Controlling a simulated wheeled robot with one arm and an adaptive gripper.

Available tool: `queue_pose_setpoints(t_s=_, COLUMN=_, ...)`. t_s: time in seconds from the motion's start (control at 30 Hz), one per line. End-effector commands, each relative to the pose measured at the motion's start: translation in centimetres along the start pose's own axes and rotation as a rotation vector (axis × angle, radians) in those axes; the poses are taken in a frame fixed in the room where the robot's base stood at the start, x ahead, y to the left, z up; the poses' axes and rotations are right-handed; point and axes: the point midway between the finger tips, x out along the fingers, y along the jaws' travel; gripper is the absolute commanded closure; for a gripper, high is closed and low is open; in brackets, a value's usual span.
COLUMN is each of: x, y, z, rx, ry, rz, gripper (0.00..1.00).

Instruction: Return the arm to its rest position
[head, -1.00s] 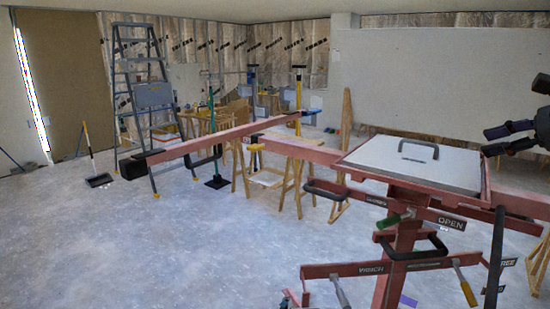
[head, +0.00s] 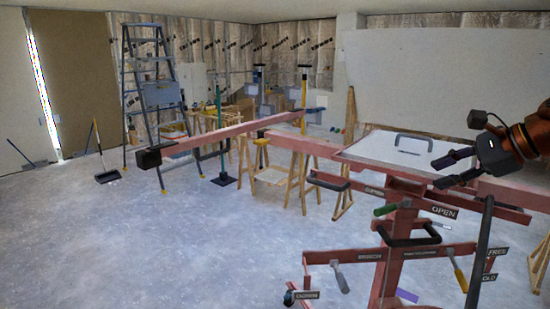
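My gripper (head: 446,170) is at the right in the head view, over the right part of the red panel lift (head: 318,257). Its two dark fingers point left and stand apart, with nothing seen between them. My orange and black wrist shows behind it at the right edge. A light panel (head: 364,147) with a dark handle lies on top of the lift. The fingers overlap the panel's right edge in the picture; I cannot tell whether they touch it. The rest of my arm is out of view.
The lift's long red beam (head: 215,138) reaches left. Below are a green-gripped lever (head: 388,209), an OPEN label (head: 443,212) and a yellow-handled lever (head: 460,276). Wooden trestles (head: 272,172) and a stepladder (head: 152,95) stand behind. The floor at left front is clear.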

Motion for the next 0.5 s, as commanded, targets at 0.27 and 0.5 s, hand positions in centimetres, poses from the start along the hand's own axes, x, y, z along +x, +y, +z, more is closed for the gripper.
queue_pose_setpoints(t_s=0.27, x=7.9, y=9.4, z=4.6, rx=-0.283, ry=0.017, rz=0.254, gripper=0.64)
queue_pose_setpoints(t_s=0.5, x=11.7, y=19.7, z=6.5, rx=-0.579, ry=0.016, rz=0.49, gripper=0.64)
